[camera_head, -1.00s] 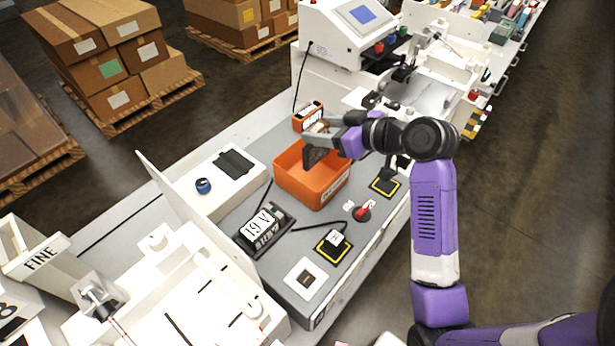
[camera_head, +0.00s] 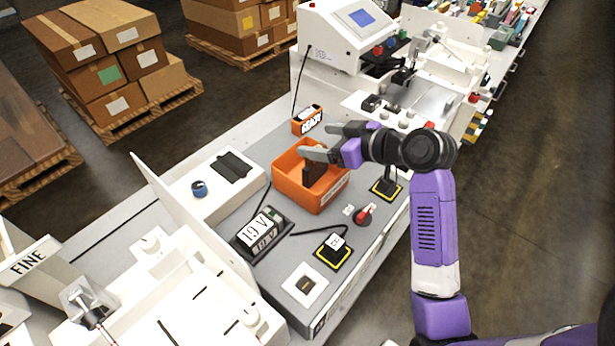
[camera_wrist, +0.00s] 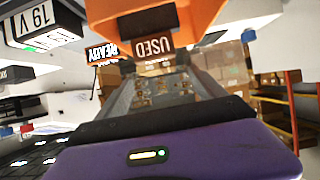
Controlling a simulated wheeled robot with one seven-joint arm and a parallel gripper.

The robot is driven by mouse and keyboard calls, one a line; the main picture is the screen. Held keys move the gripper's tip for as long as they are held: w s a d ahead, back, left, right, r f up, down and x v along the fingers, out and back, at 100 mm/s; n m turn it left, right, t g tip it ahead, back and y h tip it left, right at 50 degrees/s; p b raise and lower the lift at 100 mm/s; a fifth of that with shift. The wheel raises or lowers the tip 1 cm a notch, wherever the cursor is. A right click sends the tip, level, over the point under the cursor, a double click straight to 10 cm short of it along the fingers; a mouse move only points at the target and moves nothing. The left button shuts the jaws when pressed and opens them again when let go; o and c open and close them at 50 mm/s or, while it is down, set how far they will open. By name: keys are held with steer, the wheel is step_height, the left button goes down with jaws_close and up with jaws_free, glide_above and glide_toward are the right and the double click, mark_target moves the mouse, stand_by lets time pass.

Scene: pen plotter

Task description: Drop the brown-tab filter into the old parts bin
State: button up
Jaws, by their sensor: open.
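The dark brown filter (camera_head: 314,174) is inside the orange bin (camera_head: 326,200), tilted and below my fingers. My gripper (camera_head: 320,141) is over the bin's back rim with its two grey fingers spread apart. It looks clear of the filter, though any slight contact is hard to judge. In the wrist view, the orange bin (camera_wrist: 210,14) is at the top, and a brown piece marked USED (camera_wrist: 153,47) shows just beyond the fingers (camera_wrist: 155,88). The lower part of the filter is hidden by the bin's front wall.
A 19 V display (camera_head: 262,234) is at the front left, and a red-handled switch (camera_head: 364,213) is at the right. A white box with a blue knob (camera_head: 199,188) lies to the left. Cables cross the grey bench.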

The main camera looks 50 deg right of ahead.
steer(key=b+v, duration=0.1)
steer(key=v, duration=0.6)
steer(key=shift+s+r, duration=0.15)
steer(key=shift+s, duration=0.2)
steer(key=d+r+m+t+h, duration=0.2)
steer(key=d+r+m+h, duration=0.2)
steer(key=d, duration=0.2)
steer(key=s+a+f+n+y, duration=0.1)
steer(key=s+a+f, duration=0.3)
steer(key=s+a, duration=0.3)
steer(key=s+a+f+n+y+b, duration=0.1)
steer(key=s+a+f, duration=0.4)
steer(key=s+a, duration=0.3)
steer(key=s+a+f+n+y+b, duration=0.1)
steer(key=s+a+f, duration=0.4)
steer(key=a, duration=0.8)
steer(key=s, duration=0.3)
steer(key=shift+a+n+y, duration=0.3)
steer(key=shift+a, duration=0.1)
steer(key=shift+r, duration=0.1)
stand_by(0.4)
